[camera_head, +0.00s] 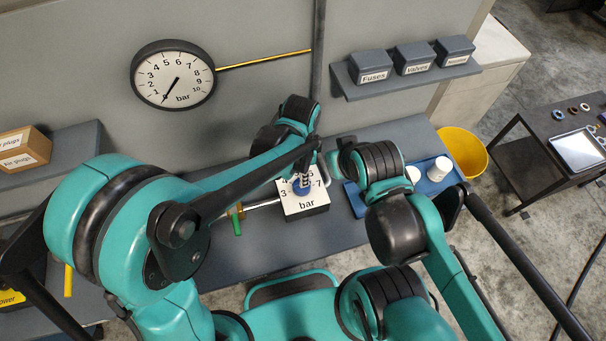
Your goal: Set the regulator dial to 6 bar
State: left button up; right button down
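The regulator (307,204) stands on the bench as a block with a white numbered face marked "bar". A blue dial knob (301,188) sits at its centre. Digits 3, 6 and 7 show around it; the rest is partly covered. My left gripper (303,181) points down at the knob from above, at or just over it. Whether its fingers touch or grip the knob is too small to tell. My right gripper is mostly hidden by its wrist (376,163), right of the regulator. The round wall gauge (173,75) has its needle pointing down-left, near 0.
A green-handled valve (236,220) sits on a pipe left of the regulator. A blue tray (426,183) with white cylinders lies right, partly behind my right arm. A shelf (410,86) holds labelled bins. A yellow bucket (462,150) stands beyond the bench. The bench (245,250) is bare in front.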

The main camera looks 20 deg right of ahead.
pick_arm(q)
notch_tip(320, 180, down, 4)
jog(key=shift+w+d+r+b, duration=0.1)
jog(key=shift+w+b, duration=0.05)
jog(key=shift+b, duration=0.2)
jog(key=shift+f, duration=0.25)
grip_shut()
